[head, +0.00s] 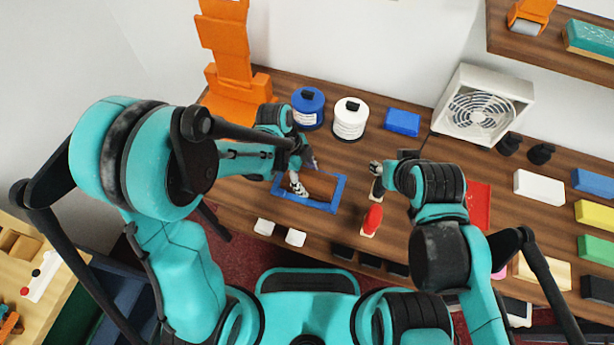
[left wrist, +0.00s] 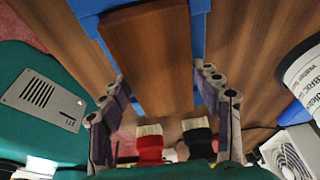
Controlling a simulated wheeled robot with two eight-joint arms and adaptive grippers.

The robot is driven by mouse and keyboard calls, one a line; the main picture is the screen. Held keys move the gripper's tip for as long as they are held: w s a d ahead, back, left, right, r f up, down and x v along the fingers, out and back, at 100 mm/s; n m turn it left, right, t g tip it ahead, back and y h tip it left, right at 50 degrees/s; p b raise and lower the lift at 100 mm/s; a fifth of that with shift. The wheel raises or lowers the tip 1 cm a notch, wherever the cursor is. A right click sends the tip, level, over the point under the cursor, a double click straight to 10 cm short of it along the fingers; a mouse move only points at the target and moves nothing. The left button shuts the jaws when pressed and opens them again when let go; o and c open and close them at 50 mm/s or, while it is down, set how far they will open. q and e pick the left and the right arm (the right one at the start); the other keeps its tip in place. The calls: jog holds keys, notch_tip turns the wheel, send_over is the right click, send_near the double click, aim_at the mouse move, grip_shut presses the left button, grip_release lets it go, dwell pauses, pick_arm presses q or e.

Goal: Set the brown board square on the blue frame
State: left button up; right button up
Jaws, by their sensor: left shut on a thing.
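The brown board (head: 321,184) is a dark wooden piece at the blue frame (head: 322,207) on the counter. In the left wrist view the board (left wrist: 150,50) runs lengthwise between my fingers, with blue frame parts (left wrist: 198,25) showing on both sides of it. My left gripper (head: 302,178) is shut on the board; its fingers also show in the left wrist view (left wrist: 163,108). I cannot tell whether the board touches the frame or is fully square to it. My right gripper (head: 377,172) is over the counter to the right, apart from the frame; its jaw state is unclear.
A blue-labelled tub (head: 308,108), a white tub (head: 350,118) and a blue block (head: 402,122) stand behind the frame. A red-topped item (head: 372,219) is to its right. A fan (head: 481,107) stands at the back.

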pick_arm(q)
jog(key=shift+f+b, duration=0.3)
jog(key=shift+b, duration=0.05)
dwell(0.4)
jog(key=o, duration=1.3)
jog(key=shift+o, duration=0.2)
jog(key=shift+r, duration=0.15)
jog(key=v, duration=1.2)
jog(key=s+a+r+n+t+y, duration=0.1)
jog(key=s+a+r+n+t, duration=0.1)
jog(key=a+n, duration=0.5)
jog(key=s+a+r+n+t+y, duration=0.2)
jog(key=s+a+n+t, duration=0.2)
jog(key=n, duration=1)
jog(key=a+t, duration=0.2)
jog(key=a, duration=0.1)
jog(key=shift+s+n, duration=0.15)
jog(key=shift+n, duration=0.15)
